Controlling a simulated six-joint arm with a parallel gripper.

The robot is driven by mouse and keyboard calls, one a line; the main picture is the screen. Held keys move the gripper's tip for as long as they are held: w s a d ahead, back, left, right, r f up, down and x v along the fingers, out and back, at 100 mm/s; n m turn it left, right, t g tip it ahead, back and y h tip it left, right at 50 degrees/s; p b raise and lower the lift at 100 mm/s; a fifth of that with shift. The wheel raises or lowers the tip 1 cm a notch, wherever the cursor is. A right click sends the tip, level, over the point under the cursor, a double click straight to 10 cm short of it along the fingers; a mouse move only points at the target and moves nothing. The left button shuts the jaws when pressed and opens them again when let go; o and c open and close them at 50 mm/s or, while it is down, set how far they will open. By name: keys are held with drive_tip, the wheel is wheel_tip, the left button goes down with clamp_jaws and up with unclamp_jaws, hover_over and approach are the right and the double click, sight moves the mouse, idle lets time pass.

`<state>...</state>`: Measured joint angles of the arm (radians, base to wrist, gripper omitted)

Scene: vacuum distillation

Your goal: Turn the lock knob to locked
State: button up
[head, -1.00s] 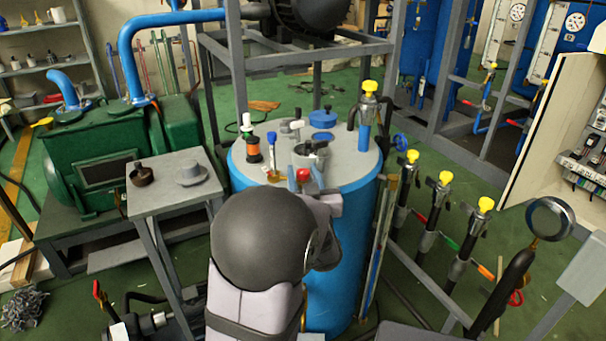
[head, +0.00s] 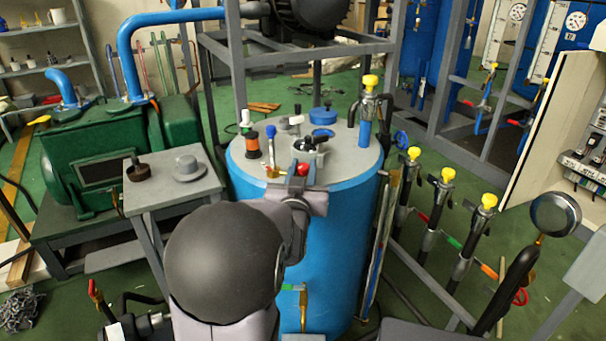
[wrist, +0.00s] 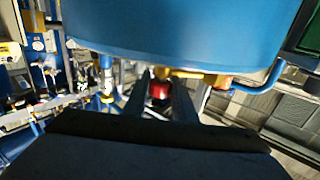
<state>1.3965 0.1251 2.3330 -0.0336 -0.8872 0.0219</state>
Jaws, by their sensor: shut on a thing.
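The lock knob appears to be the small red knob (head: 303,169) at the near side of the blue tank's grey lid (head: 345,160). My gripper (head: 300,174) reaches it from the front, with its fingers on either side of the knob. In the wrist view, the red knob (wrist: 158,90) sits between the two dark fingers (wrist: 160,98), which are shut on it. A brass fitting (wrist: 205,78) is just beyond it. The fingers and wrist hide part of the knob, and no lock marking can be read.
On the lid stand a blue-topped valve (head: 271,150), an orange-and-black fitting (head: 253,145), a blue cap (head: 323,116) and a yellow-topped valve (head: 369,100). Several yellow-topped valves (head: 448,175) stand to the right. A grey side table (head: 165,198) is to the left.

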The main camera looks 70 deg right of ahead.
drive_tip(key=m+g, duration=0.1)
drive_tip(key=g, duration=0.1)
drive_tip(key=m+g, duration=0.1)
drive_tip(key=shift+w+g, duration=0.2)
drive_tip(key=shift+g, duration=0.2)
drive_tip(key=m+g+p, duration=0.2)
drive_tip(key=g, duration=0.1)
drive_tip(key=shift+r+m+g, duration=0.15)
drive_tip(key=shift+m+g, duration=0.15)
drive_tip(key=shift+m, duration=0.1)
drive_tip(key=m+g+y+p, duration=0.1)
drive_tip(key=m+g+p, duration=0.1)
drive_tip(key=g+p, duration=0.1)
drive_tip(key=shift+s+g, duration=0.1)
drive_tip(key=shift+g, duration=0.3)
drive_tip(key=shift+s+m+g+y+p, duration=0.1)
drive_tip(key=shift+m+g+y+p, duration=1.4)
drive_tip(key=shift+m+g, duration=0.4)
drive_tip(key=o, duration=1)
drive_tip(key=shift+s, duration=0.1)
drive_tip(key=shift+o, duration=0.2)
drive_tip(key=shift+f+n+t+h+b, duration=0.3)
drive_tip(key=shift+n+b, duration=0.1)
drive_tip(key=shift+b, duration=0.1)
